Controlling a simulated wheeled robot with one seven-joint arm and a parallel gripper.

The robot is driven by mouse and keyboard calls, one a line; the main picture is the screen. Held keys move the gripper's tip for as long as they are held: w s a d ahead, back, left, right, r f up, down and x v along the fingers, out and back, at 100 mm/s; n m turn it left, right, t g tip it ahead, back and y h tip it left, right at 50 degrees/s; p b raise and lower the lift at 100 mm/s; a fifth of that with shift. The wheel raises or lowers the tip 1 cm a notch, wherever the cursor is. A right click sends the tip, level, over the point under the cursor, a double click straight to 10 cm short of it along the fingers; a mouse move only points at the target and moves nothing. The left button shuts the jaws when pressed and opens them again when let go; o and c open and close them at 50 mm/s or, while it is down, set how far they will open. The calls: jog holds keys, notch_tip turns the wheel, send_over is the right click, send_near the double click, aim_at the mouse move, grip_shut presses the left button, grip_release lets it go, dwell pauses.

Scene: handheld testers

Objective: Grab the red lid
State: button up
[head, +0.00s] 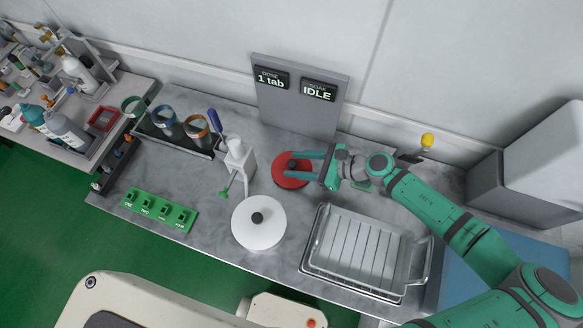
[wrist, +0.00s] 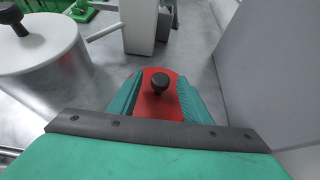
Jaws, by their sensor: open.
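The red lid (head: 287,180) lies on the grey counter, right of the white dispenser. It is round with a black knob on top. In the wrist view the red lid (wrist: 152,106) and its knob show between my two green fingers. My gripper (head: 305,164) reaches in from the right, and its open fingers extend over the lid on either side of the knob. I cannot tell whether the fingers touch the lid. My fingers hide part of the lid.
A white lidded pot (head: 259,234) stands in front of the red lid. A white dispenser (head: 238,164) is to its left. A grey panel (head: 296,112) rises behind it. A wire-framed tray (head: 352,250) lies at front right.

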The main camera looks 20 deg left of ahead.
jog(key=shift+x, duration=1.05)
grip_shut()
jog(key=shift+r, duration=0.1)
